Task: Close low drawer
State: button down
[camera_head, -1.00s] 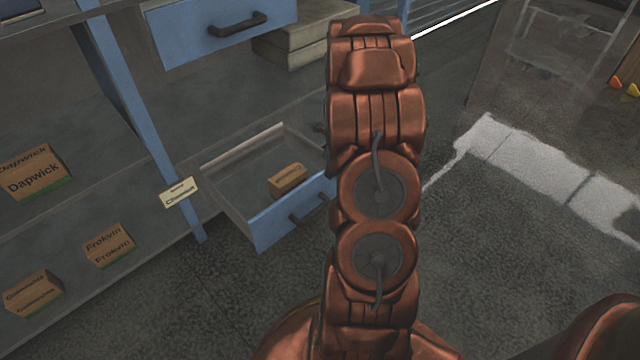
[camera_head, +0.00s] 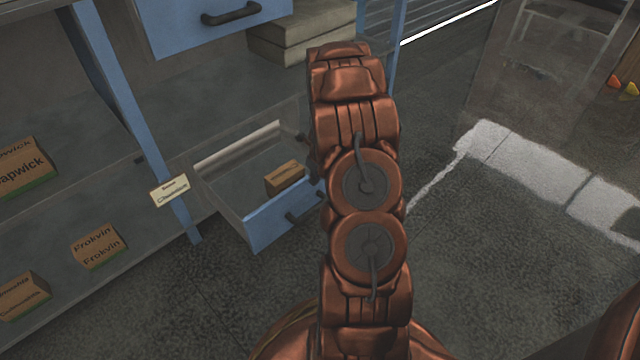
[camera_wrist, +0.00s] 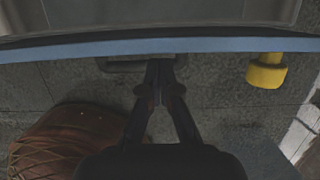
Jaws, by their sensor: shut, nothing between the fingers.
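The low drawer (camera_head: 262,230) stands pulled out from the blue-framed shelf unit, with a blue front and a dark handle (camera_head: 305,209). A small cardboard box (camera_head: 284,178) lies inside it. My arm hides the right end of the drawer front. In the wrist view the blue top edge of the drawer front (camera_wrist: 90,50) runs across the picture, with the handle (camera_wrist: 122,67) below it. My gripper (camera_wrist: 160,66) is shut and empty, its fingertips at the drawer front by the handle's right part. I cannot tell whether they touch it.
An upper drawer (camera_head: 175,30) with a dark handle is above. Cardboard boxes (camera_head: 98,247) stand on the shelves at left, near a label (camera_head: 170,190). Stacked slabs (camera_head: 310,40) lie behind. A yellow object (camera_wrist: 267,72) is right of my gripper. The floor at right is open.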

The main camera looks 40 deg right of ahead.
jog(key=shift+w+r+p, duration=0.1)
jog(key=shift+w+p, duration=0.15)
jog(key=shift+p, duration=0.05)
